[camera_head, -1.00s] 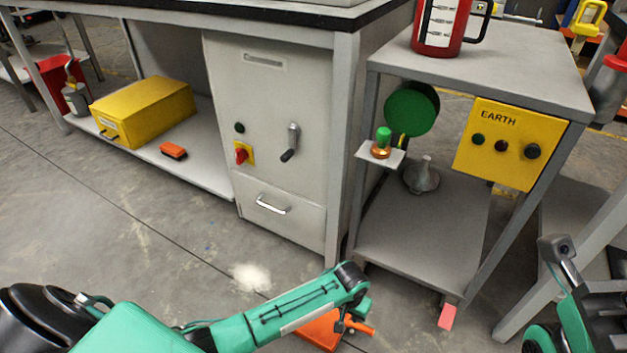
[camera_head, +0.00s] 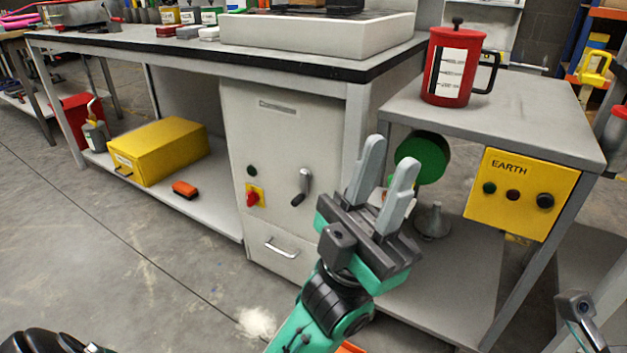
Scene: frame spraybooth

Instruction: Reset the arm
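My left gripper (camera_head: 385,180) is raised in the middle of the head view, with its two grey fingers pointing up and apart. It is open and nothing shows between the fingers. It is in front of the gap between the grey cabinet (camera_head: 290,135) and the side table, and partly hides the small shelf and the green disc behind it. My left arm (camera_head: 325,310) comes up from the bottom edge.
A side table (camera_head: 540,110) holds a red jug (camera_head: 455,68). A yellow EARTH box (camera_head: 520,193) is on its front. Under the workbench (camera_head: 190,50) are a yellow box (camera_head: 158,152) and an orange block (camera_head: 185,189). White powder (camera_head: 257,321) lies on the floor.

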